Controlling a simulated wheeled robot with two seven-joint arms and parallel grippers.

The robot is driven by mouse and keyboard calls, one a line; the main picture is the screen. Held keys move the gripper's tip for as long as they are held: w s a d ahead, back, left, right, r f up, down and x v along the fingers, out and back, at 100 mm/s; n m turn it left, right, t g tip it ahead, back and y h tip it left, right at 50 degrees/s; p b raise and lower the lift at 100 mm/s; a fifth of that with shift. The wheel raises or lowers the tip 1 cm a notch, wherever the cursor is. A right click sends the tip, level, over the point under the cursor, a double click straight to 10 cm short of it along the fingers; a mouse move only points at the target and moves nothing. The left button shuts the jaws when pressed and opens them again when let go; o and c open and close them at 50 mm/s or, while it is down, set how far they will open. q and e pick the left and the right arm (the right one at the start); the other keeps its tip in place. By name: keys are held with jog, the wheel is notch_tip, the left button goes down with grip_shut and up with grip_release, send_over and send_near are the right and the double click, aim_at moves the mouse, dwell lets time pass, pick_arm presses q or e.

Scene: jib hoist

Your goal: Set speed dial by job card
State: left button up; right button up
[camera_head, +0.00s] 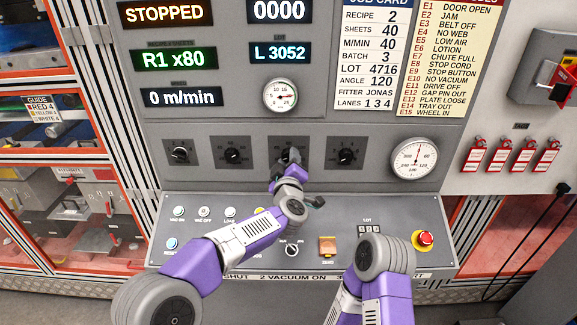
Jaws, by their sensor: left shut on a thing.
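The job card (376,62) is on the upper panel and reads recipe 2, sheets 40, M/MIN 40, batch 3, lot 4716, angle 120. A row of black dials on square plates runs below: the first (180,152), the second (233,155), the third (291,154) and the fourth (346,155). Their labels are too small to read. My left gripper (288,162) is at the third dial and shut on its knob, hiding most of it and its pointer. The speed display (182,97) reads 0 m/min. My right arm shows at the bottom, but its gripper does not.
The status display (166,13) reads STOPPED. Round gauges (280,96) (414,160) sit near the dials. Below is a sloping console (190,258) with buttons, an orange-covered switch (327,246) and a red stop button (424,239). Red tags (499,155) hang at the right.

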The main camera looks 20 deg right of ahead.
pick_arm(q)
jog(key=shift+n+b, duration=0.5)
jog(key=shift+n, duration=0.5)
jog(key=o, duration=1.1)
jog(key=shift+c, duration=0.2)
jog(key=v, duration=0.7)
jog(key=shift+s+b, duration=0.35)
